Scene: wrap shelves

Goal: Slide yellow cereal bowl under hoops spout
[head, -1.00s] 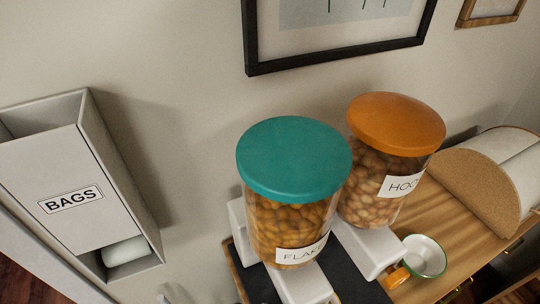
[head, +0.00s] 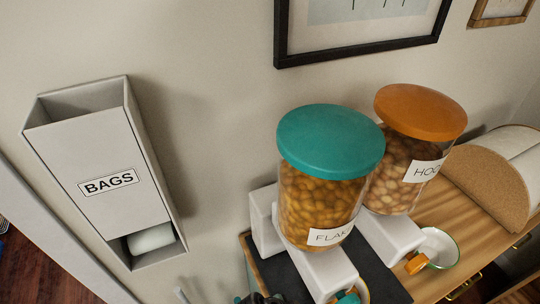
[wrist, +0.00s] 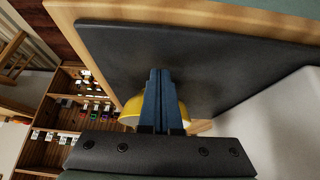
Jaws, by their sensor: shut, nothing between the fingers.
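In the wrist view my gripper (wrist: 160,75) has its blue fingers pressed together, shut and empty. The yellow bowl (wrist: 131,110) shows partly behind the fingers, near the edge of the dark mat (wrist: 215,70); the fingers hide its middle, and I cannot tell whether they touch it. In the head view the hoops dispenser (head: 397,180) has an orange lid and a label partly reading "HOO". Its white spout body (head: 392,238) with an orange knob (head: 416,264) points toward the front.
The flakes dispenser (head: 318,205) with a teal lid stands left of the hoops one. A white bowl with a green rim (head: 440,248) sits right of the hoops spout. A bags holder (head: 105,180) hangs on the wall at left. A cork-ended roll holder (head: 487,180) stands at right.

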